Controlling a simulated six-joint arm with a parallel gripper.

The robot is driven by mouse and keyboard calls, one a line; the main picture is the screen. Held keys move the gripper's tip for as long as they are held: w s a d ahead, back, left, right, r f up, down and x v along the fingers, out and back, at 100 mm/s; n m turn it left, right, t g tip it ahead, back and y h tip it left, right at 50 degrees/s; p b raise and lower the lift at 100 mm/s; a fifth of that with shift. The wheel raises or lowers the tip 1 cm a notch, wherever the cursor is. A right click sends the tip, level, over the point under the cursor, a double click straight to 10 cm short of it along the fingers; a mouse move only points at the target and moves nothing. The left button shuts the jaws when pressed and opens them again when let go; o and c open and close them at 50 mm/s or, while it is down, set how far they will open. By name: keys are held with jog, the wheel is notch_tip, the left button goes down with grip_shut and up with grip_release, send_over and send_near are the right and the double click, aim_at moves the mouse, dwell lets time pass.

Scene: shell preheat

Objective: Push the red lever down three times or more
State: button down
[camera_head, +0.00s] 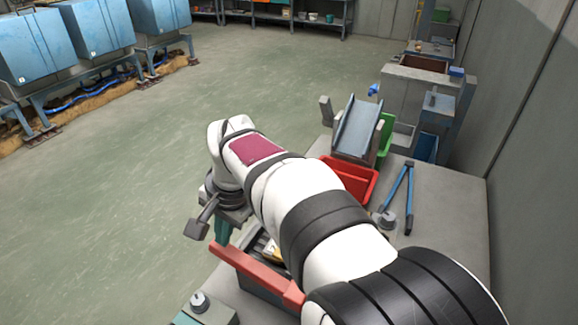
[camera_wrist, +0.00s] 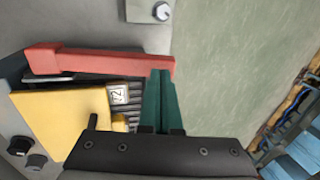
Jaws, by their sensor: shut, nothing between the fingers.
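The red lever (camera_head: 255,273) is a long bar at the lower middle of the head view. It slants down to the right, and my arm hides part of the surroundings. In the wrist view the lever (camera_wrist: 100,62) runs nearly level across the upper left. My gripper (camera_wrist: 160,73) has dark green fingers, shut and empty, with their tips at the lever's right end. I cannot tell whether they touch it. In the head view my gripper (camera_head: 222,230) is beside the lever's free end, close above its left tip.
A yellow part (camera_wrist: 60,115) with a number tag lies by a dark ribbed grate (camera_wrist: 132,100). A knob (camera_head: 199,300) stands left of the lever. A red bin (camera_head: 348,187), a blue-handled tool (camera_head: 407,190) and a grey chute (camera_head: 357,130) are beyond my arm. Open floor lies left.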

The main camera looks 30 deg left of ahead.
jog(key=shift+a+f, duration=0.1)
jog(key=shift+f, duration=0.4)
notch_tip(320, 180, down, 8)
jog(key=a+h, duration=0.2)
jog(key=shift+h, duration=0.4)
jog(key=shift+a, duration=0.1)
notch_tip(320, 180, up, 15)
jog(key=a, duration=0.2)
jog(key=shift+a+f, duration=0.15)
jog(key=shift+a, duration=0.25)
jog(key=shift+d, duration=0.1)
